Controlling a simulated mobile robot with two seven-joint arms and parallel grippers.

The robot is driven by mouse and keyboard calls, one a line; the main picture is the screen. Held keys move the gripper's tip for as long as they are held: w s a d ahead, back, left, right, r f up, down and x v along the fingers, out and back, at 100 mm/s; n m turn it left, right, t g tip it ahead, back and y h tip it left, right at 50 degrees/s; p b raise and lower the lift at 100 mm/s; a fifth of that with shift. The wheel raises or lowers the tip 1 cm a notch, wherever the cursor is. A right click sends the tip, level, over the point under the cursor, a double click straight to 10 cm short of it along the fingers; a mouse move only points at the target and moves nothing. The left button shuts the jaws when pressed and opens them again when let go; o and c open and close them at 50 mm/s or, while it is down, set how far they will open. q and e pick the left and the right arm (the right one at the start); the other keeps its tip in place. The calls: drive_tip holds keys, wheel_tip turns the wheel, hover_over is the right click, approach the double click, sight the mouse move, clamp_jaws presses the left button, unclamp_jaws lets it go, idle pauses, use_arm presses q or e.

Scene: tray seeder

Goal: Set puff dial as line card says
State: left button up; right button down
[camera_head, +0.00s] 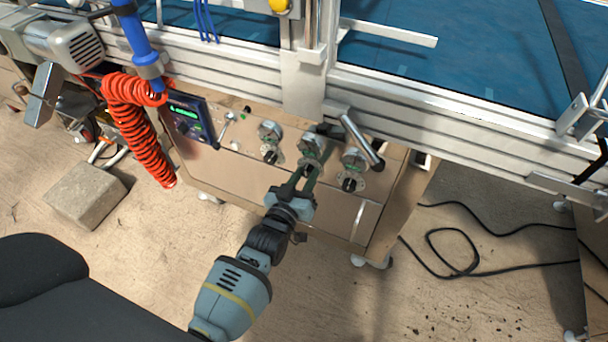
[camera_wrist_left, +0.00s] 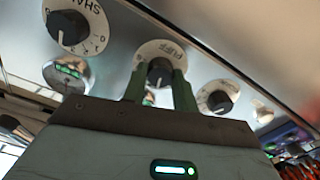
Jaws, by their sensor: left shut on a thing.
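The puff dial (camera_wrist_left: 160,70) is the middle one of three black knobs on a metal panel. Its white plate reads PUFF upside down in the wrist view, and a white pointer mark shows on the knob's lower side. My left gripper (camera_head: 305,169) is shut on this knob, one green finger on each side. The fingers hide part of the dial's scale, so I cannot read its setting. In the head view, the fingers cover much of the knob. I cannot make out a line card in either view.
Beside it are a dial lettered SHA (camera_wrist_left: 68,27) and another dial (camera_wrist_left: 217,97). Round gauges, such as this one (camera_head: 269,131), sit above the knobs. A metal lever (camera_head: 362,139) angles over the panel's right part. A display box (camera_head: 188,117) and red coiled hose (camera_head: 138,125) are left.

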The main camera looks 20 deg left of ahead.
use_arm(q)
drive_tip(key=shift+m+p, duration=0.3)
drive_tip(key=shift+m, duration=1.4)
use_arm(e)
drive_tip(key=shift+w+r, duration=0.65)
drive_tip(key=shift+w, duration=0.05)
